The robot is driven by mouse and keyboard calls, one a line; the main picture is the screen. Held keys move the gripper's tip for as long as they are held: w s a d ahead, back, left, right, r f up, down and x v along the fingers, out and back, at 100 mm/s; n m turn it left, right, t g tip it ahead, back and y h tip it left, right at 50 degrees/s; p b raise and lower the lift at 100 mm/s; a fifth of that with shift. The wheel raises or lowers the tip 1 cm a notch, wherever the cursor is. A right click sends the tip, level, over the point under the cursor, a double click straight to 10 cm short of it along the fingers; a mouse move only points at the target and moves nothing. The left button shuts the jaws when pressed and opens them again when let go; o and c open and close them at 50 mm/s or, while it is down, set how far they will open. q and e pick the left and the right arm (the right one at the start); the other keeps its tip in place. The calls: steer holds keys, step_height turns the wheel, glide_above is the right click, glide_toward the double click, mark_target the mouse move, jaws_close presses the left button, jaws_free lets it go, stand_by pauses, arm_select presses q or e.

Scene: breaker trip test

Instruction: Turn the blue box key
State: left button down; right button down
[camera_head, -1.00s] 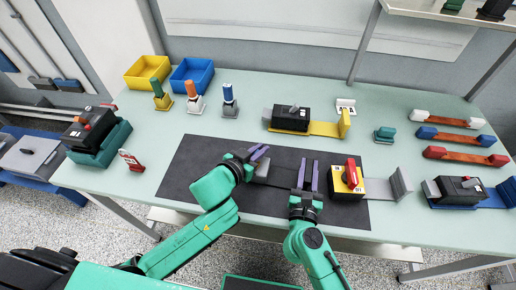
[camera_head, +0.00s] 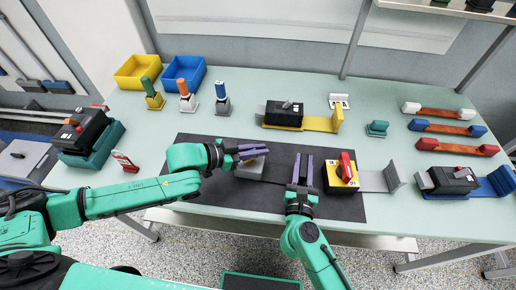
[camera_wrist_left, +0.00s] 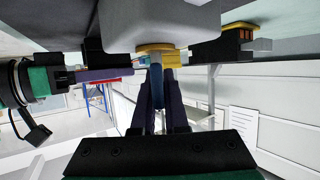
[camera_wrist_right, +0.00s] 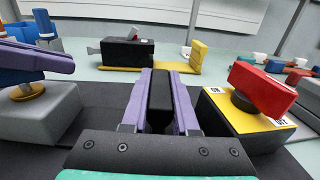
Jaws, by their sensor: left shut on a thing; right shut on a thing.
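A grey box (camera_head: 250,168) sits on the dark mat (camera_head: 225,205). A blue key (camera_wrist_left: 158,88) stands on its top in a round yellow collar (camera_wrist_left: 155,48). My left gripper (camera_head: 256,152) is shut on the blue key, reaching in level from the left; the fingers hide most of the key in the head view. In the right wrist view, the grey box (camera_wrist_right: 40,115) stands at the left, with the collar (camera_wrist_right: 27,92) under the left fingers. My right gripper (camera_head: 303,165) is shut on a black upright piece (camera_wrist_right: 160,92), between the grey box and a yellow-topped switch box.
The yellow-topped switch box (camera_head: 337,182) with a red handle (camera_head: 346,165) is close right of my right gripper. A black breaker on a yellow base (camera_head: 318,123) stands behind. Green, orange and blue-topped pieces (camera_head: 222,92) stand back left. The mat's front left is clear.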

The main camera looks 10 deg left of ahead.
arm_select(q)
steer(key=shift+s+d+r, duration=0.1)
steer(key=c, duration=0.9)
jaws_free()
steer(key=shift+c, duration=0.2)
steer(key=v, duration=1.2)
